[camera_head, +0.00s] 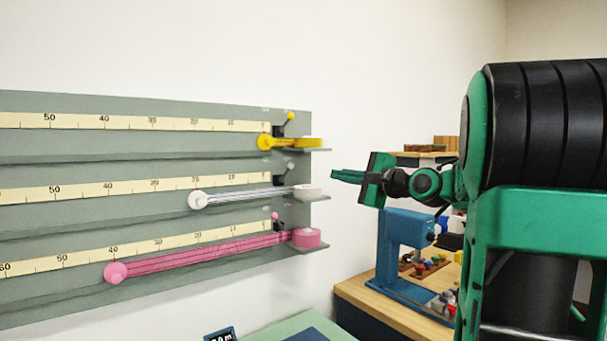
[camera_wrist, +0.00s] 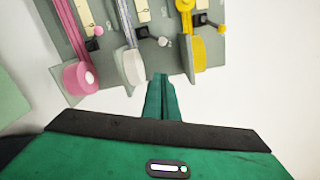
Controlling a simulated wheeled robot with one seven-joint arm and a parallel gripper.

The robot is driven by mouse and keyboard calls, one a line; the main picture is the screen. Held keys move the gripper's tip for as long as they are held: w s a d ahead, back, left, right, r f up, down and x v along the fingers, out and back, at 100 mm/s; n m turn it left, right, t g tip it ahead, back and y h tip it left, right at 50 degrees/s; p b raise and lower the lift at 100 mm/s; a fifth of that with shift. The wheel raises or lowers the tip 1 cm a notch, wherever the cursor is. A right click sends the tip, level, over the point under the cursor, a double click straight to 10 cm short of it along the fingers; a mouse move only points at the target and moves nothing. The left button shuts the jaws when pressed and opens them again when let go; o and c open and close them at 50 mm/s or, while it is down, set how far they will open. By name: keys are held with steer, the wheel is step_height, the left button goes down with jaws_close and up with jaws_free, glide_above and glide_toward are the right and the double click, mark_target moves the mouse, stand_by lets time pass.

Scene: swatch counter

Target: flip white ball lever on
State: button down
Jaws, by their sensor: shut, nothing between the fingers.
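The white ball lever (camera_head: 291,166) sticks up from a small dark base at the right end of the middle row of the grey-green wall panel. Its pale ball also shows in the wrist view (camera_wrist: 164,42), beside the white roll, with its base to the left. My gripper (camera_head: 333,175) is shut and empty, to the right of the panel's edge, at about the height of the middle row.
A yellow ball lever (camera_head: 290,116) is on the row above and a pink ball lever (camera_head: 274,215) on the row below. White (camera_head: 307,191), yellow (camera_head: 309,142) and pink (camera_head: 306,238) rolls sit on ledges. A blue stand (camera_head: 393,250) is on the wooden bench.

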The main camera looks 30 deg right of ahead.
glide_toward(287, 172)
steer(key=w+d, duration=0.2)
steer(key=d, duration=0.1)
steer(key=w+d, duration=0.1)
steer(key=d, duration=0.1)
steer(key=shift+w+d+r, duration=0.15)
steer(key=shift+w+d, duration=0.05)
steer(key=shift+w, duration=0.15)
steer(key=shift+w+a+r, duration=0.2)
steer(key=shift+w+a, duration=0.1)
steer(key=shift+a, duration=0.15)
steer(key=shift+w+a+r, duration=0.2)
steer(key=shift+w+a, duration=0.15)
steer(key=shift+a, duration=0.15)
steer(key=shift+w+a+r, duration=0.15)
steer(key=shift+w+a, duration=0.35)
steer(key=shift+w, duration=0.05)
